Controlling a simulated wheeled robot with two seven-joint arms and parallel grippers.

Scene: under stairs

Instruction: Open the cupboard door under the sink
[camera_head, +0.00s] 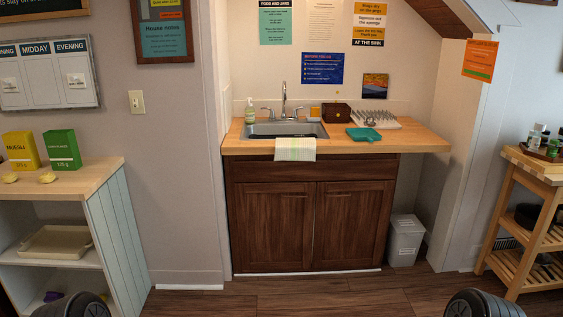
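The cupboard under the sink is dark brown wood with two doors, a left door (272,232) and a right door (352,232). Both doors look shut, with a thin line between them. A plain panel (300,171) runs above the doors. The grey sink (284,130) is set in the wooden counter (410,141) above. Only dark rounded parts of my arms show at the bottom corners; neither gripper is in view.
A grey bin (405,242) stands right of the cupboard. A white shelf unit (118,235) stands at left and a wooden trolley (520,225) at right. The floor (330,297) before the doors is clear.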

